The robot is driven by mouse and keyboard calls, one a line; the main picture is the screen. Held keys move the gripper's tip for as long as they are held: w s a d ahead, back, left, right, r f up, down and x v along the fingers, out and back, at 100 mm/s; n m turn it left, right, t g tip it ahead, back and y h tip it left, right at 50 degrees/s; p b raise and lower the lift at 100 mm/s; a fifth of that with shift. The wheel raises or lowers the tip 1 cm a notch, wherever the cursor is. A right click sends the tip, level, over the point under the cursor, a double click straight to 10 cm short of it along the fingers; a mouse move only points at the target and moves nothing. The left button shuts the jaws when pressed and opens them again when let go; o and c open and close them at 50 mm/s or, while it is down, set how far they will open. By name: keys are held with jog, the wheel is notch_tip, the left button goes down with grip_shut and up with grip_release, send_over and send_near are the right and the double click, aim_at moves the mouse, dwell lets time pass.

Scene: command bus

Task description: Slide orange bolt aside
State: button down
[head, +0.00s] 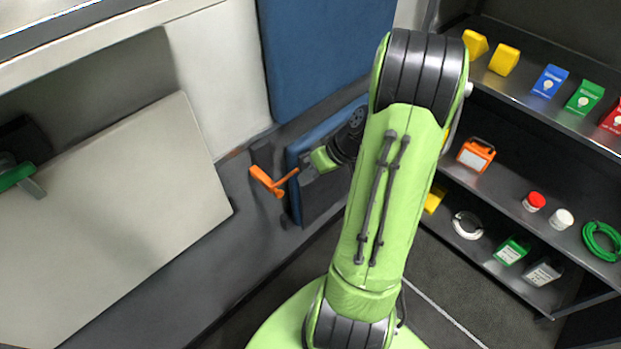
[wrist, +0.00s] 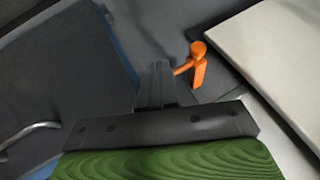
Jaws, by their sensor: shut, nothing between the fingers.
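The orange bolt (head: 266,181) is on the dark grey panel at the left of my arm in the head view, with a thin orange arm reaching right from it. In the wrist view the shut fingers of my gripper (wrist: 156,84) partly overlap the end of that arm. I cannot tell whether they touch.
A pale board or tabletop (head: 110,215) lies left of the bolt. A dark blue-edged panel (head: 318,200) is behind my gripper. A shelf unit (head: 520,185) with several small boxes and jars stands at the right. A curved metal handle (wrist: 30,133) shows at the wrist view's left.

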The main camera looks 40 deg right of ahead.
jog(key=p+v, duration=0.3)
jog(key=v, duration=0.7)
jog(key=shift+a, duration=0.2)
jog(key=shift+w, duration=0.1)
